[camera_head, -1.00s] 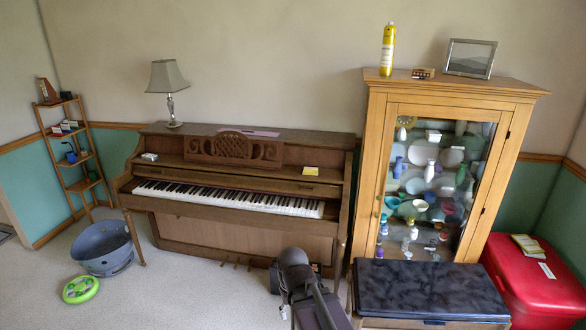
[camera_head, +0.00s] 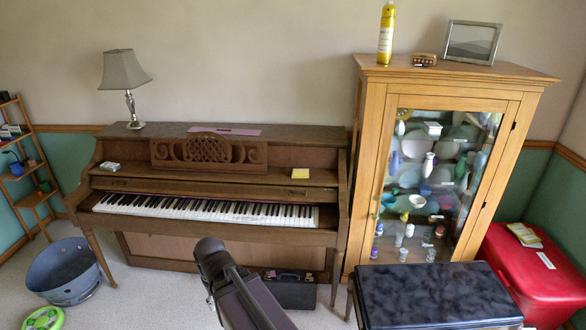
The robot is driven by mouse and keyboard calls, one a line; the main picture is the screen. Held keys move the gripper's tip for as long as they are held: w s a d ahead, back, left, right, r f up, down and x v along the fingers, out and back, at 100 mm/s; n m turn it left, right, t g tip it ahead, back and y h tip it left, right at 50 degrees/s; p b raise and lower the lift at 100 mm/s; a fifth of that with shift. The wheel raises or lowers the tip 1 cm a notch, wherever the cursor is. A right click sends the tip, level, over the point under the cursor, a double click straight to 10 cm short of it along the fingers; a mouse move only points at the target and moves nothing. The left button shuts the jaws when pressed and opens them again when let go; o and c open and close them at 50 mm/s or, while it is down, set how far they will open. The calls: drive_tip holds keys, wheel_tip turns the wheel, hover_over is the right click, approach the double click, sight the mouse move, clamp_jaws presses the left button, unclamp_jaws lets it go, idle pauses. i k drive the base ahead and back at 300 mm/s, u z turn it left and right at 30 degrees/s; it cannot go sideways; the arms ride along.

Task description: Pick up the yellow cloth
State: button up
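A small flat yellow piece (camera_head: 300,173), which may be the yellow cloth, lies on the right part of the ledge above the keys of the brown upright piano (camera_head: 255,180). It is too small to tell its material. A pale yellow, folded-looking item (camera_head: 524,235) lies on the red box (camera_head: 530,275) at the right; I cannot tell whether it is cloth or paper. My dark arm rises at the bottom centre, in front of the piano and well short of both yellow things. My gripper's fingers cannot be made out.
A dark-topped bench (camera_head: 435,295) stands before the glass-door cabinet (camera_head: 365,150), right of my arm. A black case (camera_head: 290,290) stands under the piano. A grey tub (camera_head: 65,270) and a green disc (camera_head: 43,318) are on the floor at left. Open carpet lies before the piano.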

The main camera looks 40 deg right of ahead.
sight(297, 173)
drive_tip(key=z, duration=0.15)
drive_tip(key=i, duration=0.85)
drive_tip(key=z, duration=0.85)
drive_tip(key=i, duration=0.65)
drive_tip(key=z, duration=0.35)
